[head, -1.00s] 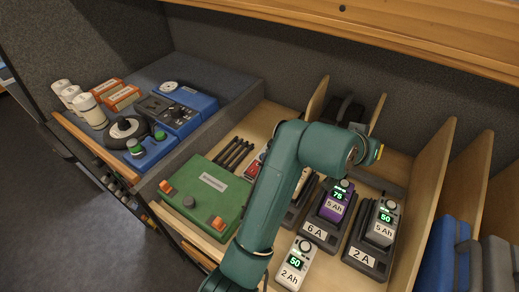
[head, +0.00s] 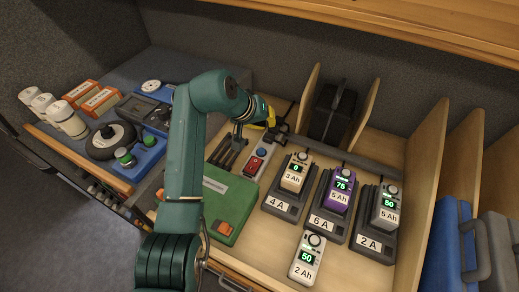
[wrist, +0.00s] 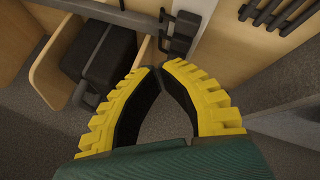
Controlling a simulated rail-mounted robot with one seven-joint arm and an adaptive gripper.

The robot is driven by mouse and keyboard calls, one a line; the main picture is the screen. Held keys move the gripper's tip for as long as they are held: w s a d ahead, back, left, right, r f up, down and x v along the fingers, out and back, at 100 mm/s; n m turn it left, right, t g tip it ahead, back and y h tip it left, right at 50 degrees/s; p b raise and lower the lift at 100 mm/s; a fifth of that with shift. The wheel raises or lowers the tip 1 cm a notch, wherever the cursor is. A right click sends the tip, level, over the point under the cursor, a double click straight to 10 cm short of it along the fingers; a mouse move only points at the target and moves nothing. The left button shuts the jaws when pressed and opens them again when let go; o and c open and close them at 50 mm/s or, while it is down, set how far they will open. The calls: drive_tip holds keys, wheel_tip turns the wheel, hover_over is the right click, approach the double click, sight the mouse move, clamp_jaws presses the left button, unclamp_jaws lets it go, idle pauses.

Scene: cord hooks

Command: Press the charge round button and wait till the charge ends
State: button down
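A blue round button (head: 261,152) sits beside a red switch (head: 255,165) on a pale strip. Three dark chargers stand to its right. The 4 A charger (head: 279,204) holds a cream 3 Ah battery (head: 294,173) reading 0. The 6 A charger (head: 322,224) holds a purple 5 Ah battery (head: 340,193) reading 75. The 2 A charger (head: 370,242) holds a grey 5 Ah battery (head: 387,208) reading 50. A 2 Ah battery (head: 306,260) reading 50 stands outside the chargers. My gripper (wrist: 160,69) has its yellow fingertips together, empty, above and behind the button.
A green case (head: 225,203) lies left of the chargers. Dark rods (head: 228,153) lie beneath my wrist. A black case (head: 331,110) stands between wooden dividers at the back. Blue devices and white bottles (head: 66,119) are at left.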

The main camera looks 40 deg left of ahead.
drive_tip(key=b, duration=0.7)
hover_over(270, 148)
drive_tip(key=s, duration=0.2)
wheel_tip(270, 148, down, 7)
drive_tip(key=shift+s+a+f, duration=0.1)
drive_tip(key=shift+s+a, duration=0.05)
drive_tip(key=shift+f, duration=0.8)
drive_tip(key=shift+f, duration=0.1)
drive_tip(key=shift+f, duration=0.35)
drive_tip(key=shift+f, duration=0.5)
idle(0.5)
drive_tip(key=shift+r+p, duration=0.9)
drive_tip(key=shift+p, duration=0.1)
drive_tip(key=shift+r, duration=0.1)
